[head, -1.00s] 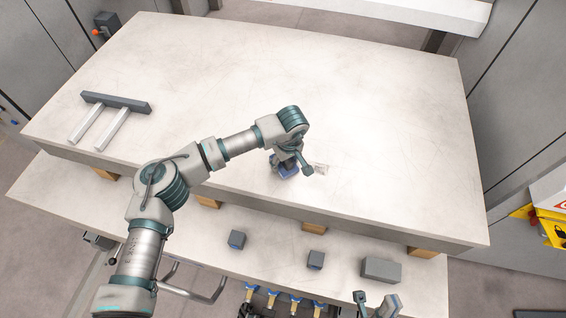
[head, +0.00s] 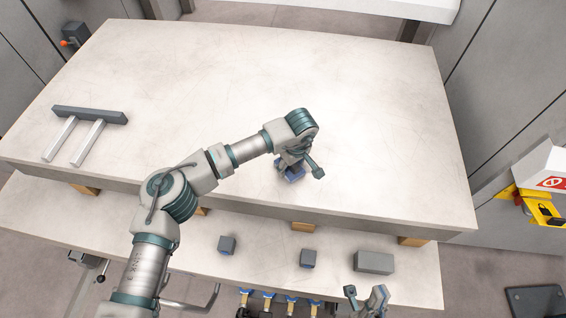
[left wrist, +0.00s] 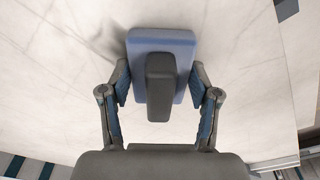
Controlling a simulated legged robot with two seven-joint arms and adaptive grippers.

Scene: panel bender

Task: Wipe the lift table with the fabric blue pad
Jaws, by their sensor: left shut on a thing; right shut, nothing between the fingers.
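The lift table (head: 230,75) is a large pale slab with fine scratches. The blue pad (head: 291,175) is at its front middle, partly hidden by my left gripper (head: 292,163). In the left wrist view the pad (left wrist: 181,43) is a flat blue block with a dark grey handle (left wrist: 160,85). My left gripper (left wrist: 160,80) is shut on the handle, one finger on each side. The pad seems to lie flat on the table, though contact is not clear. My right gripper (head: 366,300) is shut and empty at the bottom, beyond the table's front edge.
A grey bar with two pale prongs (head: 90,115) lies at the table's left. A lower shelf in front carries two small grey-blue blocks (head: 227,244) (head: 308,258) and a larger grey block (head: 374,262). Several blue-topped tools (head: 268,300) stand below. The table's middle and right are clear.

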